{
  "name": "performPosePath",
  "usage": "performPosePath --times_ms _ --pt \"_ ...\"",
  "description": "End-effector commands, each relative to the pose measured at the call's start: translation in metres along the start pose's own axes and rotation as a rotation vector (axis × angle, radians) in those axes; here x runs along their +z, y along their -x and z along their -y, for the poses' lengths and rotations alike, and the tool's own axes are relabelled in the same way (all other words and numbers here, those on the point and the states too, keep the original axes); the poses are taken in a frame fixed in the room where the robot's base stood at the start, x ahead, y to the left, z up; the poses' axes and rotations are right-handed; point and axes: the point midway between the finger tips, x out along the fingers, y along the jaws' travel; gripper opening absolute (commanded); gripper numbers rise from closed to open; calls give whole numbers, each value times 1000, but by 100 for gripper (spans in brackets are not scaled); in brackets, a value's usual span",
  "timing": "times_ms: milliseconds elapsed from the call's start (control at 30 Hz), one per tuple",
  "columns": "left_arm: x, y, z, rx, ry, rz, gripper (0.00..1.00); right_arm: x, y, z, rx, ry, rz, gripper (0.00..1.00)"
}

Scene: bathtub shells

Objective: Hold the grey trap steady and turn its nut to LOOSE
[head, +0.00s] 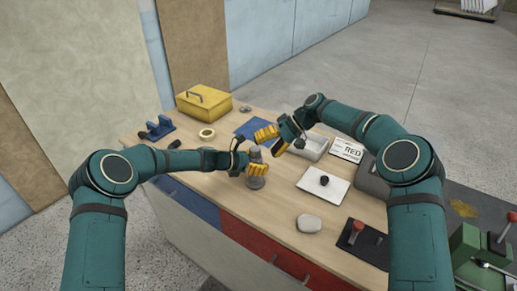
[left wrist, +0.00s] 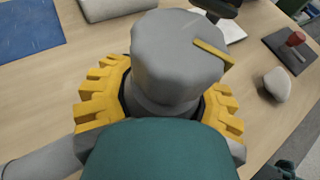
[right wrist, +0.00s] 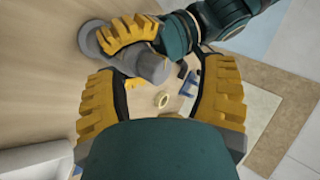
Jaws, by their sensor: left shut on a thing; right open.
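The grey trap (head: 256,183) stands on the wooden bench near its front edge. Its wide grey nut (left wrist: 177,48) fills the middle of the left wrist view, with a yellow pointer strip (left wrist: 214,54) on its top edge. My left gripper (head: 257,166) is shut around the trap's body below the nut, one yellow finger on each side. In the right wrist view the trap's nut (right wrist: 152,66) shows beyond my right gripper (right wrist: 160,85). My right gripper is open and empty, above and to the right of the trap, apart from it. The LOOSE marking cannot be made out.
A white board with a black knob (head: 324,181), a pale stone (head: 310,223) and a red-handled black plate (head: 362,242) are nearer. A yellow toolbox (head: 204,102) and tape roll (head: 207,133) stand behind left.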

Motion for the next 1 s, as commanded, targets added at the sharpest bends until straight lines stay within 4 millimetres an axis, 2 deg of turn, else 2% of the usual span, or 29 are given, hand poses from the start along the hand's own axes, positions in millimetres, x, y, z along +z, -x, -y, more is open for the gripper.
performPosePath --times_ms 33,267,600,800,1000 --pt "0 0 0 0 0 1 4 3 -3 -7 -52 -120 -7 70" --pt "1 0 0 0 0 1 4 8 -9 -22 -291 -682 0 70" --pt "1 0 0 0 0 1 4 10 5 -41 -646 -1439 163 70" --pt "1 0 0 0 0 1 4 10 16 -48 -766 -1684 269 70" --pt "1 0 0 0 0 1 4 7 14 -45 -799 -1751 307 70"
